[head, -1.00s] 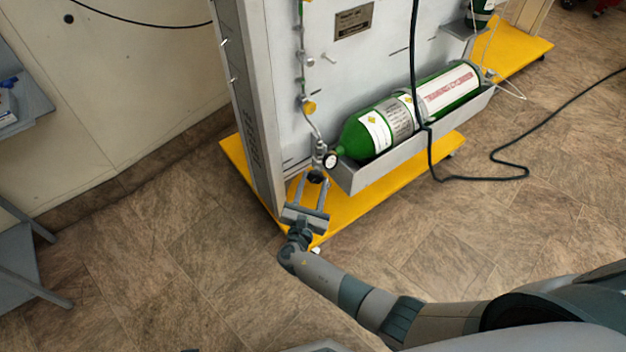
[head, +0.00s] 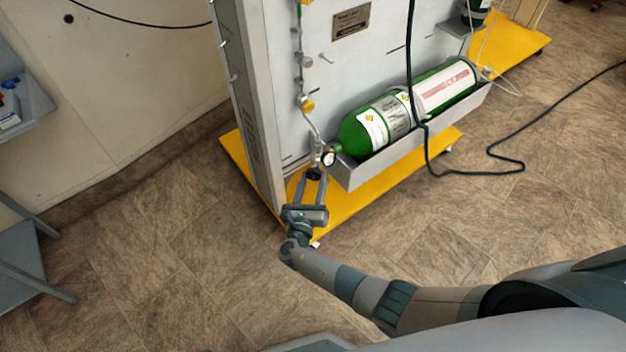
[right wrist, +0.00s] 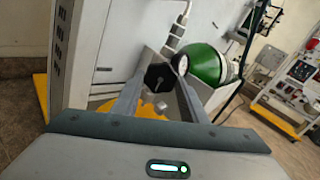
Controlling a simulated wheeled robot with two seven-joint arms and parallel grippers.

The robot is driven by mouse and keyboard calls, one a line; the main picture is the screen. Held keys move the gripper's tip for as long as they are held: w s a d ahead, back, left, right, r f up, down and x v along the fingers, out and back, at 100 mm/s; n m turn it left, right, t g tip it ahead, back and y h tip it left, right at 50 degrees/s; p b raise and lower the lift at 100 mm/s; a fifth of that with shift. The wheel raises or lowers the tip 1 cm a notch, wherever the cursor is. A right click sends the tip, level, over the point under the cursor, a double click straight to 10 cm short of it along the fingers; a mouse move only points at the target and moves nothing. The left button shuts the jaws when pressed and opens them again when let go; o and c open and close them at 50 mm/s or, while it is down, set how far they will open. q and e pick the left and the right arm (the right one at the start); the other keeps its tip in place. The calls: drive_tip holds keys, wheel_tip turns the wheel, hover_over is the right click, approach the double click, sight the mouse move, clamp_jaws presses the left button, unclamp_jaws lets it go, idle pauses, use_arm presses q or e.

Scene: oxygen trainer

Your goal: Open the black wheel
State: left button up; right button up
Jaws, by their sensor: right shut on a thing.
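The black wheel (head: 314,173) sits low on the fitting at the cylinder's valve end, just below a round gauge (head: 329,157). In the right wrist view the black wheel (right wrist: 159,77) lies between my fingertips. My right gripper (head: 313,177) reaches it from below and in front, with its two fingers on either side; it also shows in the right wrist view (right wrist: 157,84). It is shut on the wheel. The green cylinder (head: 363,135) lies in a grey tray beside it. My left gripper is not in view.
The grey panel (head: 344,70) stands on a yellow base (head: 377,200) close to my right gripper. A dark cable (head: 433,150) hangs in front of the cylinder and runs across the floor. A grey shelf unit (head: 22,255) stands at the left. The floor in front is clear.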

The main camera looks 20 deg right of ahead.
drive_tip(key=shift+f, duration=0.15)
drive_tip(key=o, duration=1)
drive_tip(key=shift+o, duration=0.2)
drive_tip(key=shift+s, duration=0.1)
drive_tip(key=shift+s+a, duration=0.3)
drive_tip(key=shift+s, duration=0.15)
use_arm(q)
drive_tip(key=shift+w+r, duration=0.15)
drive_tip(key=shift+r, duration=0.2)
use_arm(e)
drive_tip(key=v, duration=1.6)
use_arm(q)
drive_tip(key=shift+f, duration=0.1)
use_arm(e)
drive_tip(key=shift+s, duration=0.1)
